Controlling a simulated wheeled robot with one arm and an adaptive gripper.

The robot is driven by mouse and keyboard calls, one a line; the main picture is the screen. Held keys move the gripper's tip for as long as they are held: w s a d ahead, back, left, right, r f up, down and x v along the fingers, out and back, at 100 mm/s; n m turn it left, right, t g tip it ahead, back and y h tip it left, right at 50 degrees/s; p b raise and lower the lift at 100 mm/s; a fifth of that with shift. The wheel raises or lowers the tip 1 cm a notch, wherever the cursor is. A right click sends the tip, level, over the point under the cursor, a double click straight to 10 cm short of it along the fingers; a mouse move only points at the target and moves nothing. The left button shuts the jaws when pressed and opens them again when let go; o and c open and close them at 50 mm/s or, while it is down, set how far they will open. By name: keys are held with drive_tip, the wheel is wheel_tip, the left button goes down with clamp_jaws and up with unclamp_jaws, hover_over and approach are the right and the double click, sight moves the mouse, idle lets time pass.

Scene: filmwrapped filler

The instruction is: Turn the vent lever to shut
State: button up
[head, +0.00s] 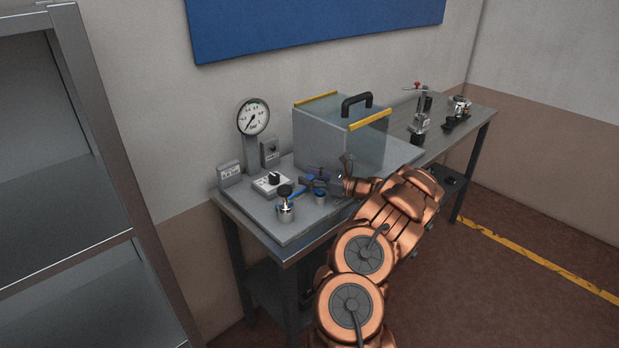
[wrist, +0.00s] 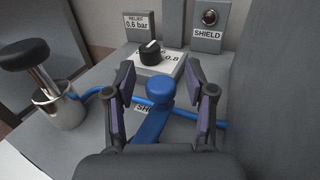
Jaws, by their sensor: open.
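The blue vent lever (wrist: 160,92) stands between the two fingers of my gripper (wrist: 161,103) in the wrist view. Its rounded end is farthest from me and its arm runs back toward the gripper's palm, where the rest is hidden. The fingers are open, one on each side, with a gap visible to the lever. A label beginning "SH" lies under the lever, its remainder hidden. In the head view my gripper (head: 318,181) is low over the bench plate, and its fingers blur with the blue parts there.
A steel pot with a black knob (wrist: 53,98) stands left, with a blue hose (wrist: 222,125) crossing the plate. Beyond are a black dial (wrist: 150,52), a RELIEF sign (wrist: 138,27) and a SHIELD box (wrist: 208,25). The gauge (head: 253,117) and clear shield box (head: 320,140) stand behind.

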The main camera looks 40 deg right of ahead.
sight(309, 176)
wheel_tip(309, 176, up, 10)
drive_tip(key=shift+f, duration=0.1)
idle(0.4)
idle(0.5)
